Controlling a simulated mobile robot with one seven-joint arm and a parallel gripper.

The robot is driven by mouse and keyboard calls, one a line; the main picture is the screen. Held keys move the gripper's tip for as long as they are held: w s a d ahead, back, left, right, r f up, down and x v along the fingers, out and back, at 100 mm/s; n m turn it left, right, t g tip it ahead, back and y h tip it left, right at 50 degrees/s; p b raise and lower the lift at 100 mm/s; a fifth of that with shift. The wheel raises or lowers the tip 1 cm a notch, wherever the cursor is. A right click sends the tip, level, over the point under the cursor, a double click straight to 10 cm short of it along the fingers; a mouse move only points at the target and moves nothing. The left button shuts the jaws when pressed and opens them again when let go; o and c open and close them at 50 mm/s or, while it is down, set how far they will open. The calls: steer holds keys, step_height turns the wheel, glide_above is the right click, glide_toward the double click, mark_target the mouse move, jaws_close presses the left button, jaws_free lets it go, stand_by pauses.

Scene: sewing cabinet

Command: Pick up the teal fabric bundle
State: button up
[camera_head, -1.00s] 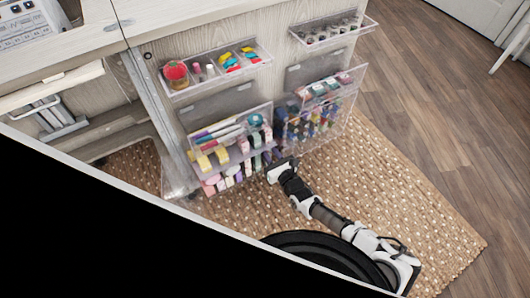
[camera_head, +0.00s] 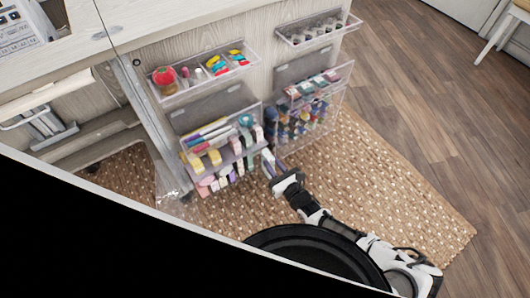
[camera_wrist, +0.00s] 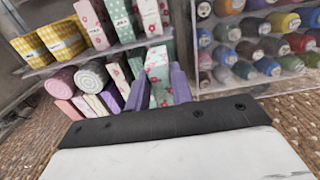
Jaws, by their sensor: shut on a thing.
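The teal fabric bundle (camera_wrist: 158,88), pale teal with small red flowers, stands between the two greyish-purple fingers of my gripper (camera_wrist: 158,92) in the wrist view. The fingers press on its left and right sides. Its top reaches up in front of the lower edge of a clear fabric bin (camera_wrist: 128,47); whether it touches the bin I cannot tell. In the head view my gripper (camera_head: 273,164) is at the right end of the lower left bin, and the bundle is too small there to make out clearly.
A clear rack of thread spools (camera_wrist: 262,48) is close on the right. A woven rug (camera_head: 390,190) lies below; open wood floor is at right.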

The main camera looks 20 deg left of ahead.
steer(key=b+v, duration=0.5)
steer(key=v, duration=0.5)
steer(key=shift+d+b, duration=0.2)
steer(key=shift+b, duration=0.2)
